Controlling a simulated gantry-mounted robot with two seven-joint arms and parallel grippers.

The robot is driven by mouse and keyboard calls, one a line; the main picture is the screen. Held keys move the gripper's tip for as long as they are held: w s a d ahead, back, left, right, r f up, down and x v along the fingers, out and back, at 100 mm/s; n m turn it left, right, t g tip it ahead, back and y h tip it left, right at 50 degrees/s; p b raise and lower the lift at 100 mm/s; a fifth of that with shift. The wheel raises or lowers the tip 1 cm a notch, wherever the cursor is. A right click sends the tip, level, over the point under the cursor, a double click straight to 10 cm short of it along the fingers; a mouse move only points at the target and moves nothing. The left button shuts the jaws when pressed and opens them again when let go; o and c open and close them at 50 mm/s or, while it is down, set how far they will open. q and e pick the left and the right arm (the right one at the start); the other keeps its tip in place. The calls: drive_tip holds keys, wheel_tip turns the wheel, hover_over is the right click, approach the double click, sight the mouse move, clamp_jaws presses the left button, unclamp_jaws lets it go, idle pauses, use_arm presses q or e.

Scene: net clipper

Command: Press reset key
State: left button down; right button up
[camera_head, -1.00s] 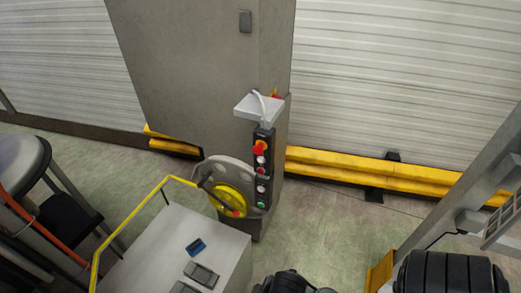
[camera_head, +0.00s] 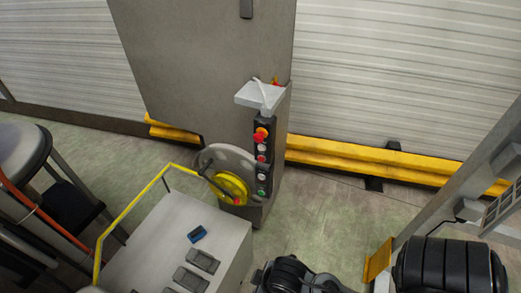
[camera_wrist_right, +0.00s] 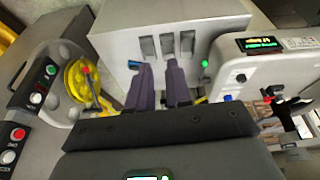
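An upright button panel (camera_head: 262,155) stands on the grey cabinet's edge in the head view, with a red-orange knob (camera_head: 261,134), pale and red buttons and a green button (camera_head: 261,192). Its lower buttons show at the left of the right wrist view, including a red button (camera_wrist_right: 17,133). Which button is the reset key cannot be read. My right gripper (camera_wrist_right: 159,68) has two dark fingers apart with nothing between them, in front of a grey slotted box (camera_wrist_right: 113,47). In the head view only black parts of my right arm show at the bottom. My left gripper is not in view.
A yellow handwheel (camera_head: 232,186) sits beside the panel. The slotted box top carries a blue piece (camera_head: 197,234). A yellow rail (camera_head: 137,220) runs along its left. A control box with a lit display (camera_wrist_right: 262,43) stands right in the wrist view. Floor right of the cabinet is clear.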

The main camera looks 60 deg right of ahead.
clamp_jaws()
idle(1.2)
